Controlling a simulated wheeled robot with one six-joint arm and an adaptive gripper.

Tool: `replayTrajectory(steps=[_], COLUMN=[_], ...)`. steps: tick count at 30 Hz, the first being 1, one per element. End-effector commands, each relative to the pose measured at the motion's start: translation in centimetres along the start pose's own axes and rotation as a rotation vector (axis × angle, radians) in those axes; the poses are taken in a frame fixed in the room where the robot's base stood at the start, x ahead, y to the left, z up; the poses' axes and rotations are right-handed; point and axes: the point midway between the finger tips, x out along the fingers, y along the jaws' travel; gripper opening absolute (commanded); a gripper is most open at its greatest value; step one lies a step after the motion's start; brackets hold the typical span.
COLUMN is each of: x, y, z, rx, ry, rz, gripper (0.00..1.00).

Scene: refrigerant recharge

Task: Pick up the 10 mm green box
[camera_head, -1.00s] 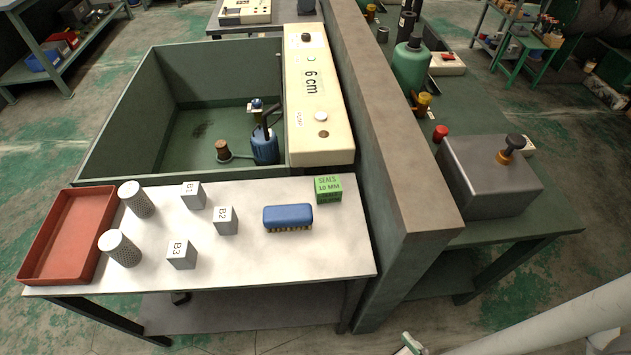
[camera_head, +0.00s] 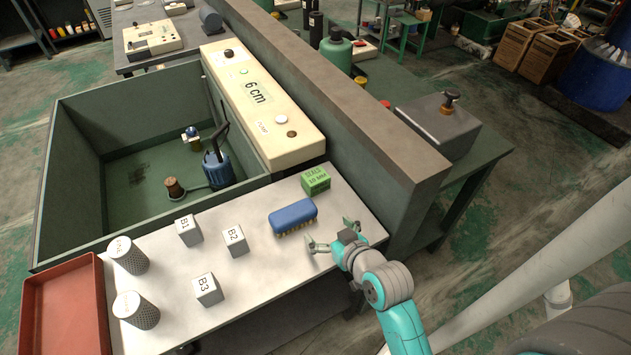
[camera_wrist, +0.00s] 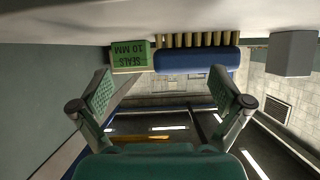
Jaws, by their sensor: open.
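The green box (camera_head: 316,180), marked SEALS 10 MM, sits at the far right corner of the white table, near the grey dividing wall. It also shows in the wrist view (camera_wrist: 130,57), upside down, at upper left beyond my left-hand finger. My gripper (camera_head: 333,234) is open and empty over the right front part of the table, nearer the front edge than the box and apart from it. The wrist view shows both gripper fingers (camera_wrist: 160,98) spread wide with nothing between them.
A blue brush (camera_head: 293,217) lies just left of the box. Blocks B1 (camera_head: 188,230), B2 (camera_head: 235,240) and B3 (camera_head: 208,289), two perforated cylinders (camera_head: 129,256) and a red tray (camera_head: 66,310) are farther left. The dividing wall (camera_head: 350,110) rises close behind the box's right side.

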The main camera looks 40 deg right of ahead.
Motion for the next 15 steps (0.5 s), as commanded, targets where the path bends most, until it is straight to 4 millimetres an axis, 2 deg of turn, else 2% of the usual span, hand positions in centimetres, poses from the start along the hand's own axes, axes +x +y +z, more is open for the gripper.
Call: replayTrajectory(steps=[1,6,10,15], x=[1.1,3.1,3.8,4.3], y=[1.2,3.9,5.4,6.3], z=[-1.7,-5.0,-6.9,-8.0], rx=[0.001,-0.006,-0.015,-0.020], ry=[0.003,-0.021,-0.034,-0.044], rz=[0.009,0.013,0.015,0.013], gripper=[1.00,1.00,1.00,1.00])
